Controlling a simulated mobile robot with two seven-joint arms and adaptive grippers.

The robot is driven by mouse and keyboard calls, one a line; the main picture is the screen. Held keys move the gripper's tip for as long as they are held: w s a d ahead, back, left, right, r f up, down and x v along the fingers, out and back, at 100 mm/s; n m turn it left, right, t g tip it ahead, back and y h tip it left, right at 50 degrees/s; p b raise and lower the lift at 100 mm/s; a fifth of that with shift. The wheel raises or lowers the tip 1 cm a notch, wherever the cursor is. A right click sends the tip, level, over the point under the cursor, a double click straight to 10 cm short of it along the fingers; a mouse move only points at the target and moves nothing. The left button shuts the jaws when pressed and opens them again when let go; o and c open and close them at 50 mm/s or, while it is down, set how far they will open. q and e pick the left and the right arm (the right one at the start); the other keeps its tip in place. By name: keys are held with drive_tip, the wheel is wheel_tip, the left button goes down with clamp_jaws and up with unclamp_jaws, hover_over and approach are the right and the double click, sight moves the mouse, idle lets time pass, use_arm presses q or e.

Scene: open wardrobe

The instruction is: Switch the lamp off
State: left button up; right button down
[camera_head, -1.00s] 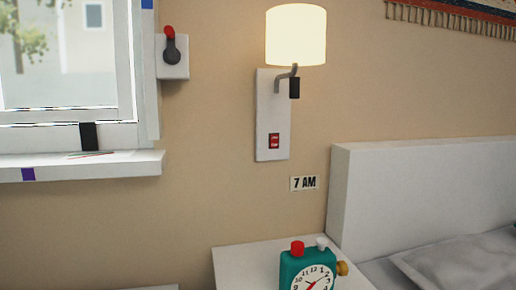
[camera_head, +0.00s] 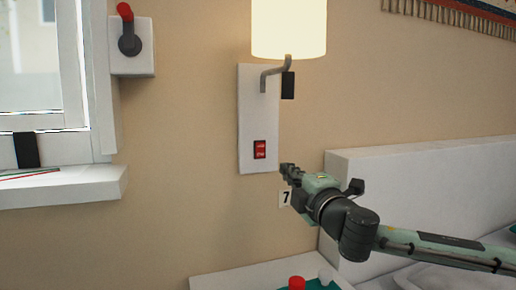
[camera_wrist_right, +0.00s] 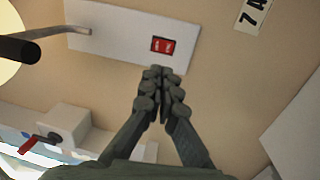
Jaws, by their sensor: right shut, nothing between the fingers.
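The wall lamp (camera_head: 288,28) has a glowing cream shade on a bent metal arm, mounted on a white back plate (camera_head: 258,105). A red rocker switch (camera_head: 260,149) sits low on that plate and also shows in the right wrist view (camera_wrist_right: 162,45). My right gripper (camera_head: 287,169) is shut and empty, a little below and right of the switch in the head view. In the right wrist view its closed fingertips (camera_wrist_right: 161,72) point at the plate close to the switch; I cannot tell whether they touch. My left gripper is not in view.
A white box with a red-tipped lever (camera_head: 127,40) is on the wall beside the window (camera_head: 35,80). A white bedside table (camera_head: 230,277) holds a teal clock (camera_head: 318,284), mostly cut off. The headboard (camera_head: 400,165) stands right. A partly hidden sign (camera_head: 285,198) is behind my gripper.

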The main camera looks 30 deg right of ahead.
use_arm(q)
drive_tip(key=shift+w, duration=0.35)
use_arm(e)
drive_tip(key=shift+w+r, duration=0.25)
drive_tip(key=shift+w, duration=0.05)
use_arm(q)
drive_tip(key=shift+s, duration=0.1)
use_arm(e)
drive_tip(key=shift+s, duration=0.1)
drive_tip(key=p, duration=0.2)
approach(261, 146)
drive_tip(key=p+x, duration=0.1)
drive_tip(key=x, duration=0.4)
drive_tip(key=shift+w+d+r, duration=0.1)
drive_tip(key=shift+w+d, duration=0.05)
drive_tip(key=shift+w, duration=0.05)
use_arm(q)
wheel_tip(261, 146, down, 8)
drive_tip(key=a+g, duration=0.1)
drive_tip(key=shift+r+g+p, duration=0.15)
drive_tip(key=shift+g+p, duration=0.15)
use_arm(e)
drive_tip(key=shift+w+d, duration=0.15)
drive_tip(key=shift+w, duration=0.5)
